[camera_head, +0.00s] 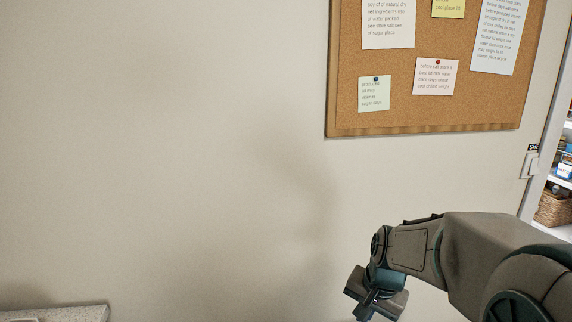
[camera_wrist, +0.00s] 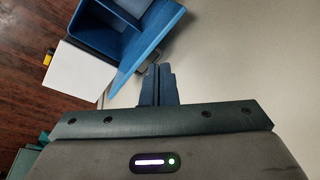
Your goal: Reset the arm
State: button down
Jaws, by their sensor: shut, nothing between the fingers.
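My arm reaches in from the lower right in the head view, bent in front of the pale wall. The end of the arm with my gripper shows low in that view, pointing down, its tips cut off by the bottom edge. In the wrist view my gripper (camera_wrist: 157,82) shows its two dark fingers side by side, closed together, with nothing held between them. The fingers are over a pale surface, just beside a blue open box or tray (camera_wrist: 160,30).
A cork board (camera_head: 435,115) with pinned notes hangs on the wall at upper right. A doorway with shelves and a wicker basket (camera_head: 553,209) is at far right. A pale counter corner (camera_head: 60,314) shows at lower left. The wrist view shows a white panel (camera_wrist: 78,72) and wooden floor (camera_wrist: 30,50).

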jog(key=s+a+r+n, duration=0.1)
jog(key=s+n, duration=0.2)
jog(key=s, duration=0.4)
jog(key=s+r+n+h, duration=0.1)
jog(key=s+r+n, duration=0.1)
jog(key=s, duration=0.5)
jog(key=shift+a+r+n+t, duration=0.3)
jog(key=shift+a+n, duration=0.05)
jog(key=shift+n, duration=0.45)
jog(key=shift+s, duration=0.15)
